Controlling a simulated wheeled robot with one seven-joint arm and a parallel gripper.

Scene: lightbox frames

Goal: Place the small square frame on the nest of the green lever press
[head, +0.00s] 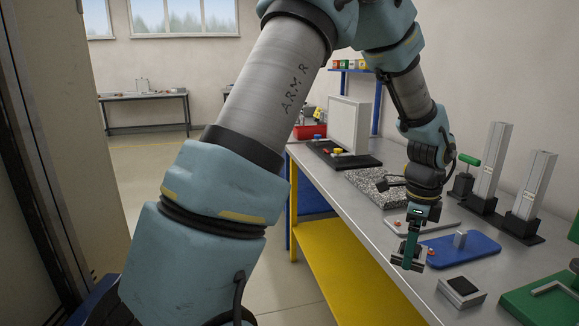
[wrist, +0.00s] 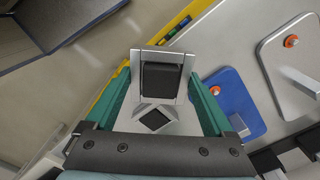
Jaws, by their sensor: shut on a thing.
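My gripper (head: 410,260) hangs low over the near part of the bench, left of the blue board. In the wrist view, my gripper's green fingers (wrist: 163,80) are shut on the small square frame (wrist: 136,75), which has a pale metal border and a dark middle. The frame is hard to make out between the fingers in the head view. The green lever press (head: 525,306) stands at the lower right of the head view, cut off by the picture edge.
A grey block with a black top (head: 461,290) lies between my gripper and the green press. The blue board (head: 475,245) carries a grey post. Two tall grey uprights (head: 492,160) stand at the back right. A speckled slab (head: 372,184) lies farther along the bench.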

